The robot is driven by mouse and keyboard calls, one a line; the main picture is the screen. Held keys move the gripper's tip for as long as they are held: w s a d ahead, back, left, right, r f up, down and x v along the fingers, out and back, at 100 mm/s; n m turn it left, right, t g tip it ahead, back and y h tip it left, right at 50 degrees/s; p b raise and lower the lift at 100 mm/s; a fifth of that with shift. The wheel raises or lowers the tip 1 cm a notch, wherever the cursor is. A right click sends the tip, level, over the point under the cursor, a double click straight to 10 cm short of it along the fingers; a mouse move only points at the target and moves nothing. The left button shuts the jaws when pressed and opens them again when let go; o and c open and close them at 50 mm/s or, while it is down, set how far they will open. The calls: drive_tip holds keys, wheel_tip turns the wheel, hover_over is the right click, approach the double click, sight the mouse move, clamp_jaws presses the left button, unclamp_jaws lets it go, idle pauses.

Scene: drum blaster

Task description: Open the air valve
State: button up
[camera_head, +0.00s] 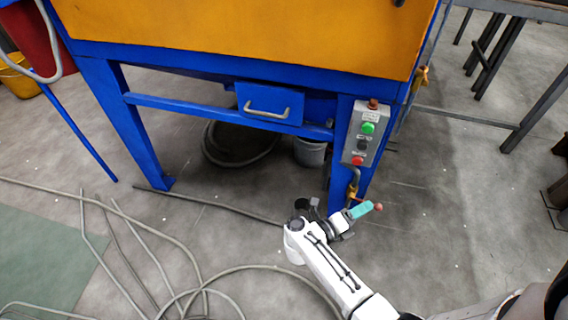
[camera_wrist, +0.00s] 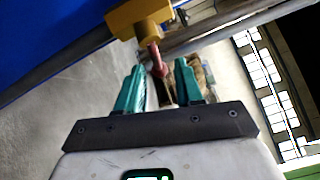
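The air valve's yellow body (camera_wrist: 140,17) is at the top of the wrist view, with a red handle (camera_wrist: 157,60) reaching down from it. In the head view a small yellow fitting (camera_head: 352,191), apparently this valve, sits below the control box, and a reddish tip (camera_head: 378,207) shows just past my fingers. My gripper (camera_wrist: 158,72) is open, with its teal fingers apart and the handle's end in line with the gap. Whether either finger touches the handle I cannot tell. In the head view my gripper (camera_head: 362,210) hides part of the handle.
The blue blaster frame (camera_head: 120,115) stands behind, with a grey control box (camera_head: 363,135) on its right leg. Another yellow fitting (camera_head: 421,78) is higher on the right side. Hoses (camera_head: 160,235) lie across the floor at left. Floor to the right is mostly clear.

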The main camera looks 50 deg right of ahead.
drive_tip(key=w+a+r+n+t+y+p, duration=0.1)
drive_tip(key=w+a+r+n+t, duration=0.2)
drive_tip(key=w+t, duration=0.4)
drive_tip(key=w+a+r+n+t+p, duration=0.1)
drive_tip(key=w+a+r+n+t, duration=0.1)
drive_tip(key=w+r+n+t, duration=0.3)
drive_tip(key=w+a+r+n+t+y+p, duration=0.1)
drive_tip(key=w+a+r+n+t, duration=0.2)
drive_tip(key=w+n+t, duration=0.6)
drive_tip(key=shift+a+r+t+y+p, duration=0.3)
drive_tip(key=shift+a+r, duration=0.05)
drive_tip(key=shift+r, duration=0.5)
drive_tip(key=shift+c, duration=0.3)
